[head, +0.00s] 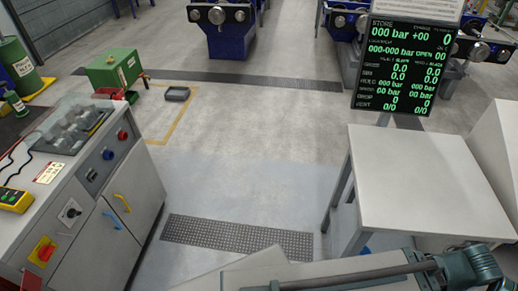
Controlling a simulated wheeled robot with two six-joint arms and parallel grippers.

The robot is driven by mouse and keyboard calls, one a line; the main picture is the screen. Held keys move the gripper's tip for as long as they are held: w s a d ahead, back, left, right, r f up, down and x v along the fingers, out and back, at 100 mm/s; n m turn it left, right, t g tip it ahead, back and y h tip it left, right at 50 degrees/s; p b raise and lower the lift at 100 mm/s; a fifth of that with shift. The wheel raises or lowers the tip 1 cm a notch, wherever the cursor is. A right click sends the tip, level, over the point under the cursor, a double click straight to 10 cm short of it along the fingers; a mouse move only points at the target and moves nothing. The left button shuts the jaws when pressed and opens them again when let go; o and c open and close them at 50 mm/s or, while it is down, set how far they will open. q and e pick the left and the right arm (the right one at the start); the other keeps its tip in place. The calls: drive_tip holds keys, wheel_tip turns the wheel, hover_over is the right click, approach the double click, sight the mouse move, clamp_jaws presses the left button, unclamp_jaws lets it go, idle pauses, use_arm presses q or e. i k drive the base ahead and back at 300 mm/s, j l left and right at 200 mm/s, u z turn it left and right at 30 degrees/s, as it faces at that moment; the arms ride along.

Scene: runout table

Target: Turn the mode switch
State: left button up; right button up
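A light-grey control cabinet (120,180) stands at the left, with its switches on the panel facing right. A dark rotary switch on a white plate (70,212) sits low on the panel; it may be the mode switch, but I cannot read a label. A red rotary handle on a yellow plate (42,252) is below it. A blue knob (107,154), a black round control (91,174) and a red button (122,135) sit higher up. Neither of my grippers shows; parts of my own arm are at the bottom right.
A yellow handheld meter (14,199) lies on the cabinet top. A yellow handle (121,202) and a blue handle (112,221) stick out from the doors. A white-topped table (410,180) and a display (399,65) stand at the right. Open floor (240,170) lies between.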

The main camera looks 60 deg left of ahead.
sight(72, 213)
drive_tip(key=u, duration=3.15)
drive_tip(key=i+l+u, duration=0.1)
drive_tip(key=i+l, duration=0.3)
drive_tip(key=l, duration=0.1)
